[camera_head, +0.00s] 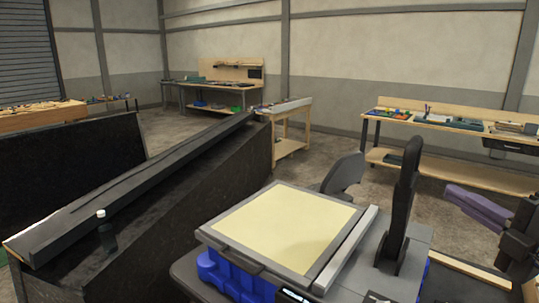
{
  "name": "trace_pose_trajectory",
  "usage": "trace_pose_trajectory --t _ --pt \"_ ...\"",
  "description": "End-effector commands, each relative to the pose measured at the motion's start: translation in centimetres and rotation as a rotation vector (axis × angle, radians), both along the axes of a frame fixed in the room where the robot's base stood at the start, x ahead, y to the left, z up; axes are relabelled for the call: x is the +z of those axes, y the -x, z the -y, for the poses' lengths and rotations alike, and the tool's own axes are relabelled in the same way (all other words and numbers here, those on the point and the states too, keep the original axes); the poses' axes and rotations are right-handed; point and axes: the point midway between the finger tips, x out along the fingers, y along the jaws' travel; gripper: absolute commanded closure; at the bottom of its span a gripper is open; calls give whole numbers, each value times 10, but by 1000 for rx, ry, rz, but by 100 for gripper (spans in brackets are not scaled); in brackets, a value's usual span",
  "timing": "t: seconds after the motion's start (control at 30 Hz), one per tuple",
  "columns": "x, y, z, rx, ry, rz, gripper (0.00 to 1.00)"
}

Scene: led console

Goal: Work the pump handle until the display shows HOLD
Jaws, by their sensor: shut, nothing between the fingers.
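No pump handle and no lit display can be made out in this view. A long black sloped console or bench (190,200) runs from the lower left towards the middle. A small dark upright piece with a white top (102,228) stands at its near side; I cannot tell whether it is a handle. I cannot make out my gripper. Purple and black parts at the right edge may belong to my arm, but no fingertips show.
A flat cream panel in a grey frame (285,226), over blue parts, fills the lower middle, possibly part of my body. A wooden bench (440,127) stands at the right, another workbench (215,84) at the back. Bare concrete floor (310,150) lies between.

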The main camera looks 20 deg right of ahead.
Motion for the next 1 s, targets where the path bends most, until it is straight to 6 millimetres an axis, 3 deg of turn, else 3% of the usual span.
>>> trace_pose_trajectory --t 0.37,1.0 --pt "1 -16 -1 4 0 0 100" --pt "3 -81 -5 6 -1 1 100"
